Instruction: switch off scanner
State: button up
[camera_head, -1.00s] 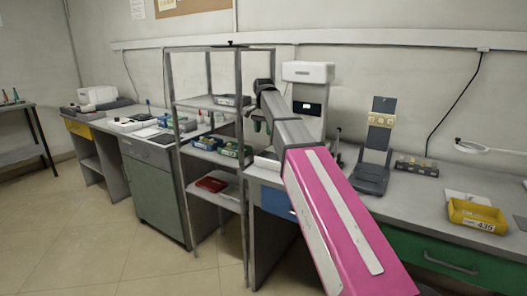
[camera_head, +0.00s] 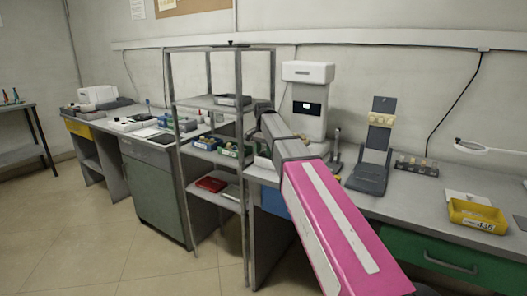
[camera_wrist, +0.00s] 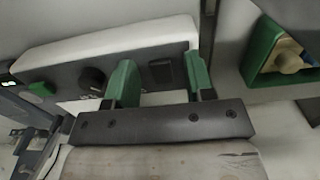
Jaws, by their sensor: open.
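A tall white and grey machine with a small lit display (camera_head: 308,106) stands on the bench behind my arm in the head view; it may be the scanner. In the wrist view, a white housing (camera_wrist: 120,42) has a dark front panel with a round black knob (camera_wrist: 93,78), a black rocker-like switch (camera_wrist: 162,71) and a green button (camera_wrist: 42,89). My gripper (camera_wrist: 160,80) is open, its green fingers apart. In the picture the switch lies between them; contact cannot be told.
A metal rack (camera_head: 242,190) stands left of my arm, with small bins on its shelf. A green bin (camera_wrist: 262,50) is close at right in the wrist view. A dark stand (camera_head: 370,172) and a yellow bin (camera_head: 477,215) are on the bench to the right.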

grip_shut()
jog(key=shift+w+g+y, duration=0.15)
jog(key=shift+g+y, duration=0.15)
jog(key=shift+g, duration=0.2)
grip_release()
jog(key=shift+r, duration=0.1)
notch_tip(320, 180, up, 11)
jog(key=shift+w+d, duration=0.4)
jog(key=shift+w, duration=0.05)
jog(key=shift+f, duration=0.2)
